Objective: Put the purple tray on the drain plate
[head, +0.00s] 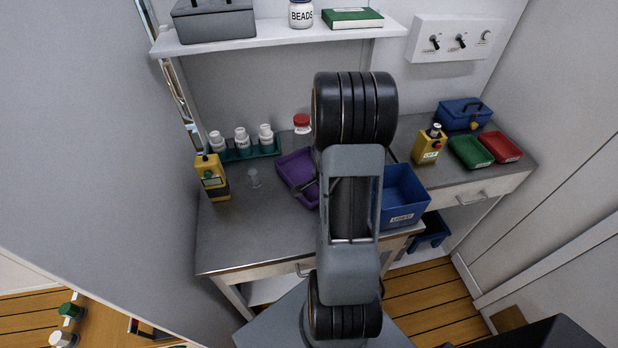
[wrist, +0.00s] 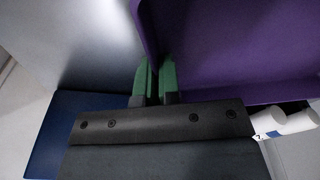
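The purple tray (head: 296,172) is at the middle of the steel worktop, partly hidden behind my arm. In the wrist view the purple tray (wrist: 235,45) fills the upper right. My gripper (wrist: 154,72) has its two green fingers close together, one on each side of the tray's wall. It is shut on that wall at the tray's near side. I cannot tell whether the tray touches the worktop or is held just above it. I cannot make out a drain plate; my arm hides part of the worktop.
A blue bin (head: 404,191) stands right of my arm. Behind the tray are a rack of white bottles (head: 242,146) and a red-lidded jar (head: 302,123). A yellow device (head: 213,180) stands at left. The front-left worktop is clear.

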